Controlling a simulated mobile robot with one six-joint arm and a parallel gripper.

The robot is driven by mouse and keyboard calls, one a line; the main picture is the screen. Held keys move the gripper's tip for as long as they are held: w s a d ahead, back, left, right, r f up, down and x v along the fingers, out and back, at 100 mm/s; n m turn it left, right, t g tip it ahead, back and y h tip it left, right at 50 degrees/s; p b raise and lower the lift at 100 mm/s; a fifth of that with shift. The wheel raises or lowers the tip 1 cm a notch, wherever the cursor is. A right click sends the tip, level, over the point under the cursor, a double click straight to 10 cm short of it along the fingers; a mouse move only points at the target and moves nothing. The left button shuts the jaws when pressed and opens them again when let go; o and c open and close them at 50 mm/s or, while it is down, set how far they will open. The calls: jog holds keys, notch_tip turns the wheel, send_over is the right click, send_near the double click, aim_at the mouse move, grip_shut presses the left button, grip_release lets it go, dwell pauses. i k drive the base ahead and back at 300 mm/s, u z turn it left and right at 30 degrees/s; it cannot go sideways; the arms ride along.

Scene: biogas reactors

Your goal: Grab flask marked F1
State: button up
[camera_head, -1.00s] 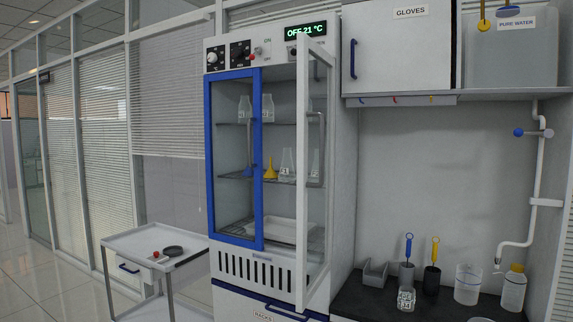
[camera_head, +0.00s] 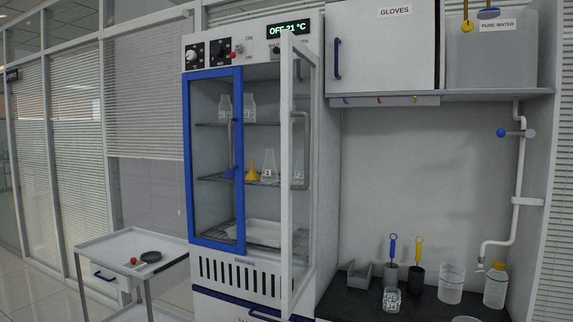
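A clear conical flask (camera_head: 268,167) with a small white label stands on the middle shelf (camera_head: 216,179) of the drying cabinet, right of a yellow funnel (camera_head: 251,172). Another clear flask (camera_head: 298,170) with a label stands further right, seen behind the open glass door (camera_head: 297,230). The label marks are too small to read for certain, so I cannot tell which one is F1. More clear glassware (camera_head: 225,107) stands on the upper shelf. My gripper is not in view.
The cabinet's right door stands open towards me; the blue-framed left door (camera_head: 192,160) looks shut. A white trolley (camera_head: 125,243) stands at the left. The dark counter (camera_head: 415,305) at the right holds brushes in holders, a beaker (camera_head: 451,285) and a wash bottle (camera_head: 495,286).

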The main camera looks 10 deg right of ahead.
aim_at(270, 174)
jog(key=u, duration=0.05)
jog(key=i, duration=1)
jog(key=z, duration=0.05)
